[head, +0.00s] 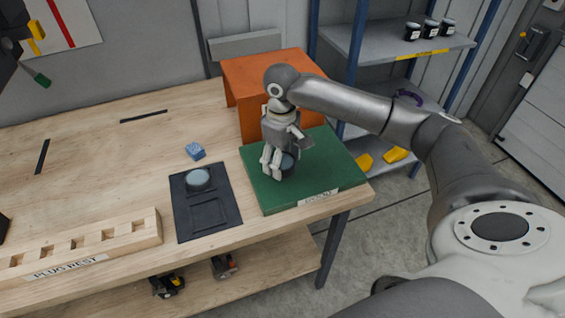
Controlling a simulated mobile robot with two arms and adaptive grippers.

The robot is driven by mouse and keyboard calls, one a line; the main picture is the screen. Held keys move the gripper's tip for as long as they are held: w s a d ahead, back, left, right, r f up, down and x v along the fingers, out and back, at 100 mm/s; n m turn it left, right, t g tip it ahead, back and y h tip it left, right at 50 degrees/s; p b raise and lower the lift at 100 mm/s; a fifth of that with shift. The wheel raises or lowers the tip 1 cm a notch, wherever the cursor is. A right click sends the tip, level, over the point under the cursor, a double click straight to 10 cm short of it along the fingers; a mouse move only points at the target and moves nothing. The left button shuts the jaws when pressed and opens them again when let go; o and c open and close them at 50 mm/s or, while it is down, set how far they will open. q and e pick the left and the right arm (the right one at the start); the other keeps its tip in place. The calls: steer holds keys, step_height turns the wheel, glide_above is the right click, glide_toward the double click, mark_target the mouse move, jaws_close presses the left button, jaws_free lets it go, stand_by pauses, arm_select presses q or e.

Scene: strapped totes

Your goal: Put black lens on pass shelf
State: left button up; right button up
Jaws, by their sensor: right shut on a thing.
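My right gripper (279,170) points down over the green mat (325,178) on the bench. It is shut on a small dark round piece with a grey-blue top, likely the black lens (288,165). The fingers cover part of it, and I cannot tell whether it touches the mat. The blue-posted rack at the upper right has a grey upper shelf (372,45) with a yellow label, too small to read. Three black cylinders with pale bands (412,32) stand on that shelf. I cannot tell which shelf is the pass shelf. My left gripper is not in view.
An orange box (255,110) stands behind the mat. Left of the mat are a dark tray (221,213) with a grey-blue disc (198,179), a blue block (195,151) and a wooden plug rest (85,248). Yellow items (396,154) lie on a lower shelf.

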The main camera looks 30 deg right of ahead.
steer(key=shift+w+d+f, duration=0.4)
steer(key=shift+w+f, duration=0.3)
steer(key=shift+f, duration=0.15)
steer(key=shift+w+d+f, duration=0.25)
steer(key=shift+w+f, duration=0.05)
steer(key=shift+f, duration=0.2)
step_height(320, 180, down, 2)
steer(key=shift+f+p, duration=0.1)
steer(key=shift+p, duration=0.8)
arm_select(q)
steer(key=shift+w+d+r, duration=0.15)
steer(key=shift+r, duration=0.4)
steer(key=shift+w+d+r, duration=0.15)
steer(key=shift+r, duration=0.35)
arm_select(e)
steer(key=shift+f, duration=0.4)
steer(key=shift+f, duration=0.1)
steer(key=o, duration=1.1)
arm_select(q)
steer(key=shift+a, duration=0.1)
arm_select(e)
steer(key=shift+o, duration=0.2)
